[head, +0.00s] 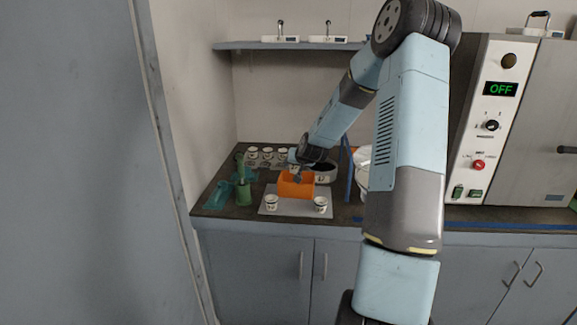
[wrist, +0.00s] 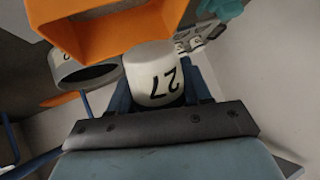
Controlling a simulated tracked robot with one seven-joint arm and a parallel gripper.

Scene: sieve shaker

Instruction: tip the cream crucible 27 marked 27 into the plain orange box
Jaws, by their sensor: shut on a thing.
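The cream crucible 27 (wrist: 157,76) is in the wrist view, its black 27 facing the camera. My gripper (wrist: 160,92) is shut on it, one dark finger on each side. The mouth of the crucible is not visible, so I cannot tell whether anything is inside. The orange box (wrist: 122,38) is just beyond the crucible in the wrist view, with a greyish patch inside. In the head view the orange box (head: 296,186) stands on a grey mat (head: 290,208). My gripper (head: 297,160) is close above its back edge there; the held crucible is hard to make out.
Two white crucibles (head: 271,203) (head: 320,205) stand at the mat's front. More cups (head: 267,153) stand behind. A grey round vessel (head: 325,173) is behind the box to the right. A green bottle (head: 243,192) and teal trays (head: 216,195) are left. A furnace (head: 487,130) reads OFF.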

